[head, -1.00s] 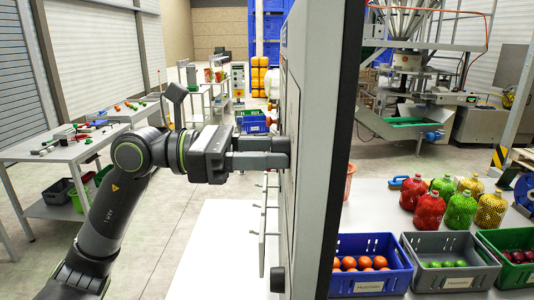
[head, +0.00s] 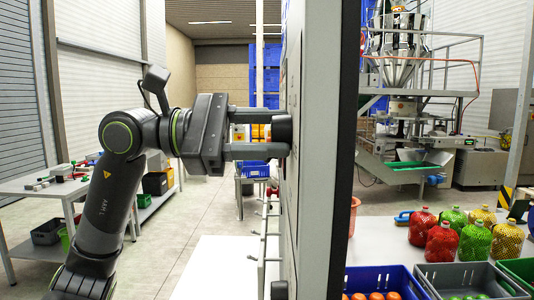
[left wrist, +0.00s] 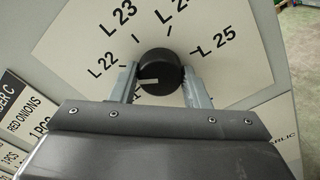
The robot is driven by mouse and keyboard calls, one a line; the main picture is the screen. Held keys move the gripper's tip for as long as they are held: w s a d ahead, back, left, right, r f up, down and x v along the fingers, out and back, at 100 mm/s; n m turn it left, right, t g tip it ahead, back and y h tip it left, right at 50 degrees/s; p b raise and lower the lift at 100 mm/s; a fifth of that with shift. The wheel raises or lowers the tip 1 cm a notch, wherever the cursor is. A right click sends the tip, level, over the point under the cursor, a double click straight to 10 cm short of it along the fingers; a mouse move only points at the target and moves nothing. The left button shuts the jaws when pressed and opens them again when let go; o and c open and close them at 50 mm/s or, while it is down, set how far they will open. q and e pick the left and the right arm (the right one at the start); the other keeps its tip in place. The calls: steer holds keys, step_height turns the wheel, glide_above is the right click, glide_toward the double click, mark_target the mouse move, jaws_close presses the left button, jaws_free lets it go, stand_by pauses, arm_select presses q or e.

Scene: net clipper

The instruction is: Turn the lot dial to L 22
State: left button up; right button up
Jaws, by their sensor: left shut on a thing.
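The lot dial is a round black knob (left wrist: 162,68) with a white pointer mark, on a pale plate (left wrist: 75,35) printed with L 22, L 23, L 24 and L 25 in the left wrist view. The mark points left and slightly down, a little below the L 22 label (left wrist: 103,66). Another label lower down is mostly hidden by my gripper. My left gripper (left wrist: 163,88) is shut on the knob, one finger on each side. In the head view, the knob (head: 282,128) and my left gripper (head: 268,133) are seen side-on at the panel. My right gripper is not in view.
The tall grey panel (head: 322,150) blocks the middle of the head view. Another dark knob (head: 279,290) and thin pegs stick out lower down. Right of it are a blue crate (head: 378,275), a grey crate (head: 470,278) and netted bags (head: 443,242).

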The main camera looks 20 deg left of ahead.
arm_select(q)
steer(key=shift+m+b, duration=0.5)
steer(key=shift+m, duration=0.2)
steer(key=o, duration=1)
steer(key=shift+c, duration=0.2)
steer(key=shift+a, duration=0.15)
steer(key=b+v, duration=0.6)
steer(key=v, duration=1.1)
steer(key=shift+b, duration=0.35)
